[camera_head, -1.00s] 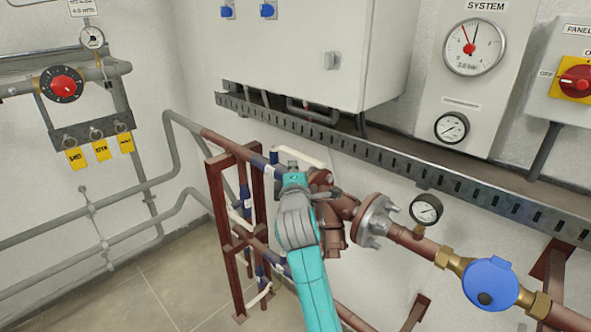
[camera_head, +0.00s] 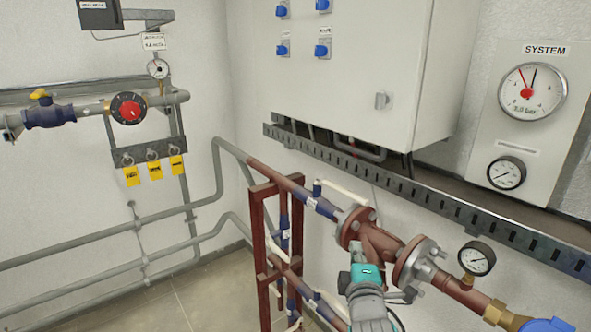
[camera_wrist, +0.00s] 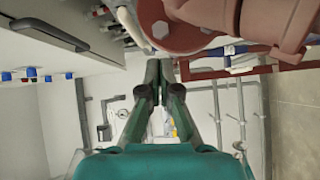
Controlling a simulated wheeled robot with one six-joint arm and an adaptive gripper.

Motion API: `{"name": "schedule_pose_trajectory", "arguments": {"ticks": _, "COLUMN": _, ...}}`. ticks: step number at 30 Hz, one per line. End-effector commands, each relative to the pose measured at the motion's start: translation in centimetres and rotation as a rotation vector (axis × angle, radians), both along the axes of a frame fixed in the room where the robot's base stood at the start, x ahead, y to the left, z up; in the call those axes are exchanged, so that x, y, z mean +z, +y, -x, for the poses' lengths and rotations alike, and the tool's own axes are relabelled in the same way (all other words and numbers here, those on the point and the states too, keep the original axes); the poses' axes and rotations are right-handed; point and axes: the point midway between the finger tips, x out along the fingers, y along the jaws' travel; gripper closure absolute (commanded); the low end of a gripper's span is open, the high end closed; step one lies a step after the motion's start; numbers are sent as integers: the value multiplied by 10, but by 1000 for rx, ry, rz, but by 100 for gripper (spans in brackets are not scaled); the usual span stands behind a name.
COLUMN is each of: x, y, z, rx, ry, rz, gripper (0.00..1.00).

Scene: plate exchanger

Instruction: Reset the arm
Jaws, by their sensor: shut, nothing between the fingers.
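My arm (camera_head: 367,282), teal and grey, shows at the bottom of the head view, just below the brown pipe fitting. In the wrist view my gripper (camera_wrist: 162,70) is shut, with its two dark green fingers meeting at the tips and nothing between them. The brown flanged fitting (camera_wrist: 185,22) is close to the fingertips at the top of that view; I cannot tell whether they touch. The same fitting (camera_head: 378,242) sits in the pipe run in the head view, and my arm partly covers its lower side.
A pressure gauge (camera_head: 477,259) and a blue meter (camera_head: 548,325) sit on the pipe to the right. A brown frame (camera_head: 262,250) stands left of my arm. A white cabinet (camera_head: 345,75) and slotted tray (camera_head: 400,185) are above. Open floor (camera_head: 175,300) lies at lower left.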

Motion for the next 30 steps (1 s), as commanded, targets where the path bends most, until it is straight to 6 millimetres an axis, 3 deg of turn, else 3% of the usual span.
{"name": "schedule_pose_trajectory", "arguments": {"ticks": 1, "x": -22, "y": 0, "z": 12, "rx": 8, "ry": 12, "rz": -29, "gripper": 100}}
{"name": "schedule_pose_trajectory", "arguments": {"ticks": 6, "x": -76, "y": 1, "z": 51, "rx": 35, "ry": 22, "rz": -153, "gripper": 100}}
{"name": "schedule_pose_trajectory", "arguments": {"ticks": 15, "x": -153, "y": 1, "z": 135, "rx": 66, "ry": 47, "rz": -387, "gripper": 100}}
{"name": "schedule_pose_trajectory", "arguments": {"ticks": 21, "x": -189, "y": 1, "z": 197, "rx": 73, "ry": 65, "rz": -551, "gripper": 100}}
{"name": "schedule_pose_trajectory", "arguments": {"ticks": 30, "x": -222, "y": 1, "z": 294, "rx": 60, "ry": 92, "rz": -809, "gripper": 100}}
